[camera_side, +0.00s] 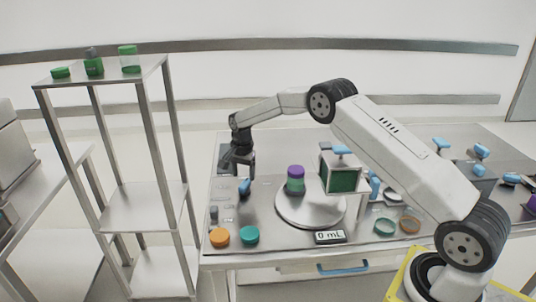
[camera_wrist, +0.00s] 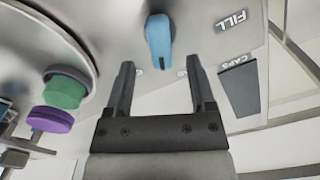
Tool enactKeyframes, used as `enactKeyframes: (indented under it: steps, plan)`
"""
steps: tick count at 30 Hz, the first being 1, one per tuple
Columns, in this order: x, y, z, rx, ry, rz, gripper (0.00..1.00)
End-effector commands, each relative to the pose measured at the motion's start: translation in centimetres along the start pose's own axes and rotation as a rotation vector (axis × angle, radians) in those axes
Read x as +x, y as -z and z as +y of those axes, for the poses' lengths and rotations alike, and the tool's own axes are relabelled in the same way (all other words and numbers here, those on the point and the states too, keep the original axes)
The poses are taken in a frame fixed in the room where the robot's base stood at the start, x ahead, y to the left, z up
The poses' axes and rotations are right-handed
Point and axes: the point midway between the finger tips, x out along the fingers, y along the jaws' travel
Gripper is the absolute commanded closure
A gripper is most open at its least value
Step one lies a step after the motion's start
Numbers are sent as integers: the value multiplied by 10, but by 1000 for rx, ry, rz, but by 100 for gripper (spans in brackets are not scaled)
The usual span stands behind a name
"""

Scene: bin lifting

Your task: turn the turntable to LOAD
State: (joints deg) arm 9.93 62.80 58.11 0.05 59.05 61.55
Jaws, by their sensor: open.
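The turntable (camera_side: 310,212) is a pale round disc on the bench, and its edge shows at the upper left of the wrist view (camera_wrist: 80,38). A green jar (camera_side: 295,187) with a purple lid (camera_side: 296,171) stands on it. A blue handle (camera_side: 245,187) sits on the bench left of the disc; in the wrist view the blue handle (camera_wrist: 159,40) lies beyond and between my fingertips. My gripper (camera_side: 241,174) is open and empty, above the blue handle and apart from the disc. A FILL label (camera_wrist: 231,21) is readable near the handle. I cannot read a LOAD label.
A box with a dark green front (camera_side: 342,179) stands over the disc's right side. A "0 mL" display (camera_side: 330,237) is in front. Orange (camera_side: 220,237) and teal (camera_side: 249,235) caps lie front left. A CAPS label (camera_wrist: 237,62) marks a dark area. A shelf rack (camera_side: 143,205) stands left.

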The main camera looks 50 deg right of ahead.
Motion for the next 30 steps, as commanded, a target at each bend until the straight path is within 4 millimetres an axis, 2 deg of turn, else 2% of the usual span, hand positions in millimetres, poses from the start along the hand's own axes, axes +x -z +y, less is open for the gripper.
enactKeyframes:
  steps: [3, 9, 22, 23, 27, 29, 30]
  plan:
    - [16, 0, 0, 0, -2, -2, 29]
    - [36, 0, 0, -1, -2, -2, 29]
    - [44, 0, 0, -1, 1, -1, 29]
    - [44, 0, 0, -1, 1, -1, 36]
    - [44, 0, 0, -1, 1, -1, 80]
    - [44, 0, 0, -1, 1, -1, 99]
    - [44, 0, 0, -1, 1, -1, 100]
